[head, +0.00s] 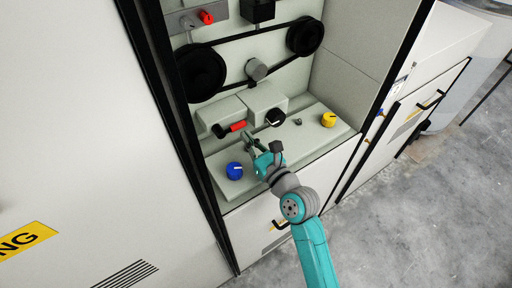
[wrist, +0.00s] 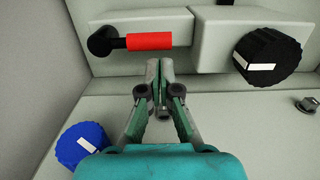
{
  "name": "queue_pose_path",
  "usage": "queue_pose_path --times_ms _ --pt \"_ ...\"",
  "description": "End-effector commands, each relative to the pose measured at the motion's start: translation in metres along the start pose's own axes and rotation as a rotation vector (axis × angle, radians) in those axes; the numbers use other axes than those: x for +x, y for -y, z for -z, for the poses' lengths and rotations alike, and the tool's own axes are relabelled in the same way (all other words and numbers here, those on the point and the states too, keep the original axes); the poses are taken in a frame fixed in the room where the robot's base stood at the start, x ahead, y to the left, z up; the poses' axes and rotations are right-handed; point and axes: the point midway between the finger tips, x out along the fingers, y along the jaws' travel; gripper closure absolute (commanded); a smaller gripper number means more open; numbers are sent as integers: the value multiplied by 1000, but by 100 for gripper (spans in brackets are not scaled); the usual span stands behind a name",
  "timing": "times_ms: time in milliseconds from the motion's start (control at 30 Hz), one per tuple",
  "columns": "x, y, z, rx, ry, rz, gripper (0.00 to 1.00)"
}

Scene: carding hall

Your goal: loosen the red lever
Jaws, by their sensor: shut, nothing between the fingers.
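The red lever (head: 236,126) is a short red grip on a black pivot, mounted on the front of a pale block inside the open machine bay. In the wrist view the red lever (wrist: 149,41) lies level, with its black pivot at the left end. My gripper (head: 248,136) is in front of and just below the lever; it also shows in the wrist view (wrist: 159,65). Its fingers are shut with nothing between them. The fingertips appear just below the red grip near its right end; I cannot tell whether they touch it.
A black knob (wrist: 268,55) is right of the lever. A blue knob (wrist: 82,146) is at lower left, a yellow knob (head: 328,119) at right. A small bolt (wrist: 308,104) stands on the sloped panel. Black belt pulleys (head: 201,72) are above. Bay walls stand on both sides.

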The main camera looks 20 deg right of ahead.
Motion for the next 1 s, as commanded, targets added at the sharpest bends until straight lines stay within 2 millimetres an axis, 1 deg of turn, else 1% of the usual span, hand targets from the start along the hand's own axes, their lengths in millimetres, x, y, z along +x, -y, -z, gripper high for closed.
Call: queue_pose_path --times_ms 100,200,633,1000 --pt "8 0 0 0 1 -1 100" --pt "10 0 0 1 0 0 100" --pt "10 0 -1 -8 0 -1 100" --pt "10 2 -5 -74 1 -4 100"
